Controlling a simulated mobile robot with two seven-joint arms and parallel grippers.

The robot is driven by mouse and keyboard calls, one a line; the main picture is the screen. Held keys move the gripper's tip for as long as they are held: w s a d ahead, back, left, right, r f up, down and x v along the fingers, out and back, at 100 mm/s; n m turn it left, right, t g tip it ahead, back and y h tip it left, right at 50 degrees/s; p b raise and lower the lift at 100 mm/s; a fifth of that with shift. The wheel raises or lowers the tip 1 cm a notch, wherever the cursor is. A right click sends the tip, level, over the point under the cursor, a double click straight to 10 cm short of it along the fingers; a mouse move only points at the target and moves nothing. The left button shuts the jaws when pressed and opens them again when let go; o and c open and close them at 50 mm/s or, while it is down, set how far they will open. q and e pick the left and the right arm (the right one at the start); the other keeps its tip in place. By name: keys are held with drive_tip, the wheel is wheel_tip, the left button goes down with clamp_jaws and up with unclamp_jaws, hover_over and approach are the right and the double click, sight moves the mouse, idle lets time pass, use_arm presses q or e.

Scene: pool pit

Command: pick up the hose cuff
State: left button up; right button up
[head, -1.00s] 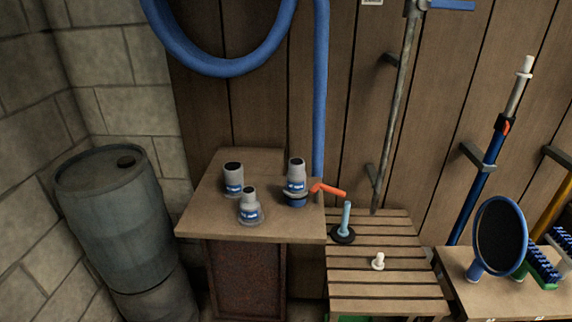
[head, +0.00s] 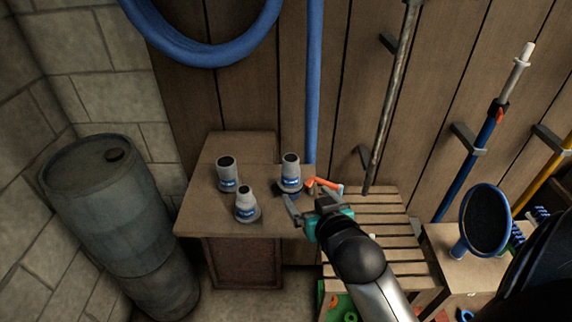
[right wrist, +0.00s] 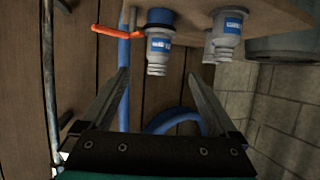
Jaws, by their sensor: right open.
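Three grey hose fittings with blue labels stand upright on the wooden table (head: 215,212); I cannot tell for sure which is the hose cuff. The back right fitting (head: 291,170) has its lower part partly hidden by my gripper. The others are the back left fitting (head: 227,173) and the front, narrow-necked fitting (head: 246,203). My right gripper (head: 303,191) is open and empty, just right of the back right fitting. In the right wrist view that fitting, with a blue base (right wrist: 158,45), lies beyond and between the open fingertips (right wrist: 158,73), apart from them. My left gripper is out of view.
An orange handle (head: 325,184) lies close beside the gripper. A slatted bench (head: 385,255) is at the right, a blue hose (head: 313,80) hangs on the wall behind, and a barrel (head: 105,210) stands left. The table's front left is clear.

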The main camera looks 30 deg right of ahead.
sight(294, 176)
drive_tip(key=x, duration=0.9)
drive_tip(key=shift+w+d+f+b, duration=0.1)
drive_tip(key=shift+w+d+b, duration=0.05)
drive_tip(key=shift+w+b, duration=0.15)
drive_tip(key=shift+x, duration=2.55)
drive_tip(key=shift+d, duration=0.15)
drive_tip(key=c, duration=1.5)
